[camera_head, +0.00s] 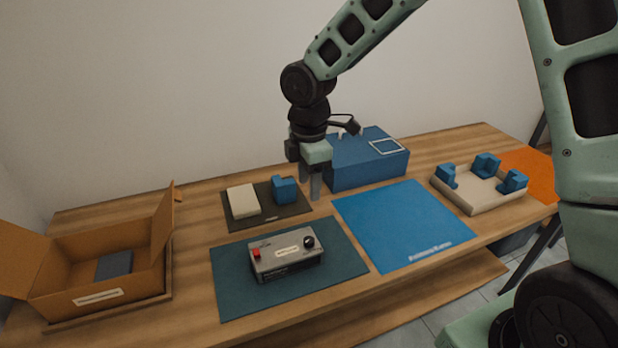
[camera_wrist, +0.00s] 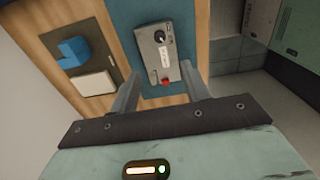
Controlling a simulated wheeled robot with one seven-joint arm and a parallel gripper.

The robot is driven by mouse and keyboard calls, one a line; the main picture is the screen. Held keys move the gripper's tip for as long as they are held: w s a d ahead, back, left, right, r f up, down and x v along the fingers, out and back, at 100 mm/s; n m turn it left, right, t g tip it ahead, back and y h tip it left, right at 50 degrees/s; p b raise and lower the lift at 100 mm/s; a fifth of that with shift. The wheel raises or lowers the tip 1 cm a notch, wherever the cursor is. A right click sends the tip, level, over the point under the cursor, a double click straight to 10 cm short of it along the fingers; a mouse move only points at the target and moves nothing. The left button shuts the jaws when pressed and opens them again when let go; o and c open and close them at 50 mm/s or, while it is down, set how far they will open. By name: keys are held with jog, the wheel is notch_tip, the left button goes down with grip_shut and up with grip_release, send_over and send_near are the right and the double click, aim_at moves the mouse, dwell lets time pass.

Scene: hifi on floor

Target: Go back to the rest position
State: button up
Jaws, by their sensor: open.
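My gripper (camera_head: 315,182) hangs over the table in the head view, fingers pointing down, near the right edge of the dark mat and in front of the blue box. In the wrist view my gripper (camera_wrist: 166,90) has its two fingers spread apart with nothing held between them. A grey device (camera_head: 286,258) with a red button and a black knob lies on the teal mat (camera_head: 232,292). It also shows beyond the fingertips in the wrist view (camera_wrist: 157,52).
An open cardboard box (camera_head: 60,301) stands at the left. A dark mat (camera_head: 270,220) bears a white block (camera_head: 243,201) and a blue block (camera_head: 285,190). A blue box (camera_head: 365,169) stands behind. A blue mat (camera_head: 400,225) is bare. A cream tray (camera_head: 470,198) with blue corners sits right.

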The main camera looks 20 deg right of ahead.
jog(key=shift+r, duration=0.35)
jog(key=s+a+r+m, duration=0.1)
jog(key=s+a+m, duration=0.1)
jog(key=s, duration=0.7)
jog(key=s+a+r+m, duration=0.2)
jog(key=s+m, duration=0.3)
jog(key=s, duration=0.4)
jog(key=s+a+r+m, duration=0.1)
jog(key=s+a+m, duration=0.1)
jog(key=s, duration=0.7)
jog(key=shift+r+m+y, duration=0.3)
jog(key=shift+r+m, duration=0.05)
jog(key=shift+m, duration=0.45)
